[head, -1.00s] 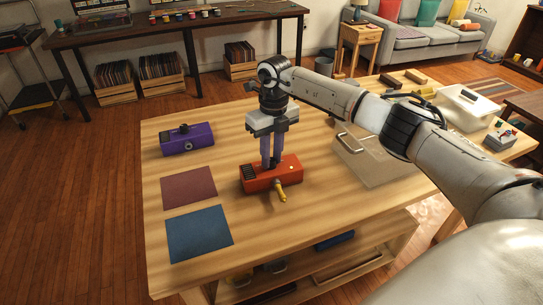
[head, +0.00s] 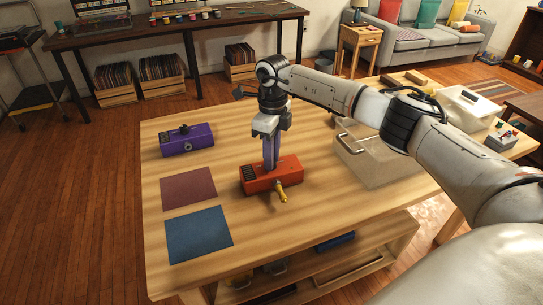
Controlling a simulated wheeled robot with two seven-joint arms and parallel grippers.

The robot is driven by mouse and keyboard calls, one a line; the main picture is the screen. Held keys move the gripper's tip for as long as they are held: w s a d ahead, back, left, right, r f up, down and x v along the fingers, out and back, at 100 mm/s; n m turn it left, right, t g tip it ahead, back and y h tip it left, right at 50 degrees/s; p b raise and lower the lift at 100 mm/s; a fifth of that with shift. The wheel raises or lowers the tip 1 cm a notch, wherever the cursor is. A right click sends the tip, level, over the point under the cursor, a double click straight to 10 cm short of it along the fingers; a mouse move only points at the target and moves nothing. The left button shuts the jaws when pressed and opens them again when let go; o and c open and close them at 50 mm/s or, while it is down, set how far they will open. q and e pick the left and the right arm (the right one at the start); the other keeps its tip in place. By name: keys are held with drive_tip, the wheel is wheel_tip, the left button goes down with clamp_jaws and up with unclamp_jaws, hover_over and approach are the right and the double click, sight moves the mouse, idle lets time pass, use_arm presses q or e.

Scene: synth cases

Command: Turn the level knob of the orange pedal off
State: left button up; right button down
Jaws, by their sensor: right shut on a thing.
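The orange pedal (head: 287,177) lies on the wooden table in the head view, with a yellow plug (head: 280,192) at its front side. My right gripper (head: 270,168) points straight down onto the top of the pedal. Its two fingers are close together and shut on the level knob, which the fingertips hide. Which way the knob points cannot be seen. My left gripper is not in view.
A purple pedal (head: 187,140) stands at the table's back left. A maroon mat (head: 188,187) and a blue mat (head: 199,234) lie left of the orange pedal. A clear lidded box (head: 375,160) stands to the right, under my right arm.

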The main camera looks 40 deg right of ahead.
idle(0.3)
drive_tip(key=c, duration=1.5)
unclamp_jaws()
drive_tip(key=shift+c, duration=0.2)
drive_tip(key=shift+r, duration=0.1)
wheel_tip(320, 180, up, 10)
drive_tip(key=shift+w, duration=0.15)
drive_tip(key=shift+d, duration=0.1)
